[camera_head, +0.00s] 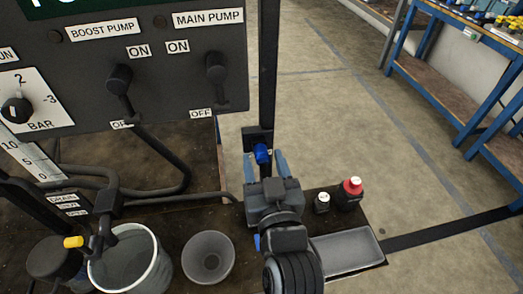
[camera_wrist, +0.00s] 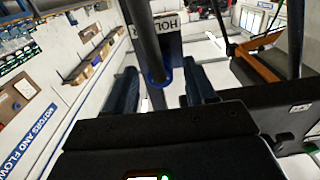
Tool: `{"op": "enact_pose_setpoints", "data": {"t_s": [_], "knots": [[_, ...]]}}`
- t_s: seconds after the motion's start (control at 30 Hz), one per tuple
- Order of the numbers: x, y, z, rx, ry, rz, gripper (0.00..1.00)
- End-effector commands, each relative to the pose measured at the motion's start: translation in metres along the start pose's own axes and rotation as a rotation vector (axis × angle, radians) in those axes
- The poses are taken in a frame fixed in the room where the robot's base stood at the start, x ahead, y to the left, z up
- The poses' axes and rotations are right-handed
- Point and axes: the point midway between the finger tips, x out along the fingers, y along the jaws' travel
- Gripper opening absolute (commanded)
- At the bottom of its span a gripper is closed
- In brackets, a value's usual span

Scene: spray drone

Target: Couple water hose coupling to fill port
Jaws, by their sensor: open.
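A blue coupling (camera_head: 261,153), which looks like the water hose coupling, sits at a black bracket on a dark upright post. My gripper (camera_head: 264,156) is open, with one blue finger on each side of the coupling. In the wrist view, a blue ring (camera_wrist: 158,77) on a dark tube shows between the two open fingers of my gripper (camera_wrist: 161,70), with gaps on both sides. I cannot tell how deep the coupling is between the fingers. I cannot make out the fill port in either view.
A pump panel (camera_head: 150,75) with levers fills the upper left. Floor is open at right.

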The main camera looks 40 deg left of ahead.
Motion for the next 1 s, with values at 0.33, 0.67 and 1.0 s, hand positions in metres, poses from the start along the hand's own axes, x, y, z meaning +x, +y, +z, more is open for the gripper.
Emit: {"op": "enact_pose_setpoints", "data": {"t_s": [0.33, 0.67, 1.0], "knots": [[0.0123, 0.0000, 0.0002, 0.000, 0.000, 0.000, 0.55], [0.0121, -0.0001, 0.0000, 0.000, 0.000, 0.000, 0.55], [0.0121, -0.0001, -0.0001, 0.000, 0.000, 0.000, 0.55]]}}
